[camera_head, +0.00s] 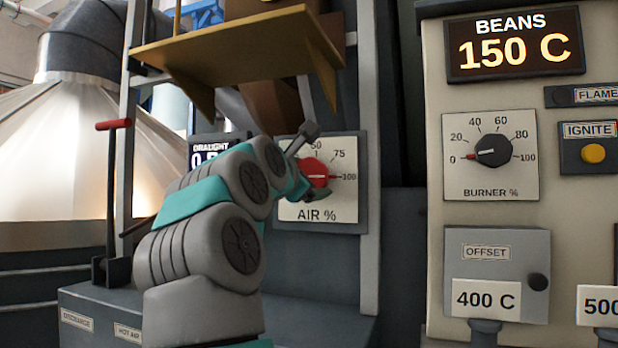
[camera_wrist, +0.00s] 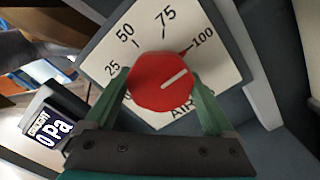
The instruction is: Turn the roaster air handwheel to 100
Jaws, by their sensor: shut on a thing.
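The roaster air handwheel is a red round knob (camera_wrist: 150,95) on a white AIR % dial plate (camera_wrist: 105,62). In the head view the handwheel (camera_head: 314,172) is partly hidden by my arm and fingers. My gripper (camera_wrist: 160,77) is shut on the handwheel, one green finger on each side. In the wrist view a white line on the knob's face points up and right, toward the 100 side of the dial. A thin red mark lies by the 100 tick. The exact reading cannot be told.
A yellow shelf (camera_head: 235,52) juts out above my arm. A red-handled lever (camera_head: 113,125) stands at left. A draught display (camera_wrist: 57,127) is beside the dial. The burner panel (camera_head: 490,155) and offset box (camera_head: 497,270) are at right. A dark gap separates them from the dial.

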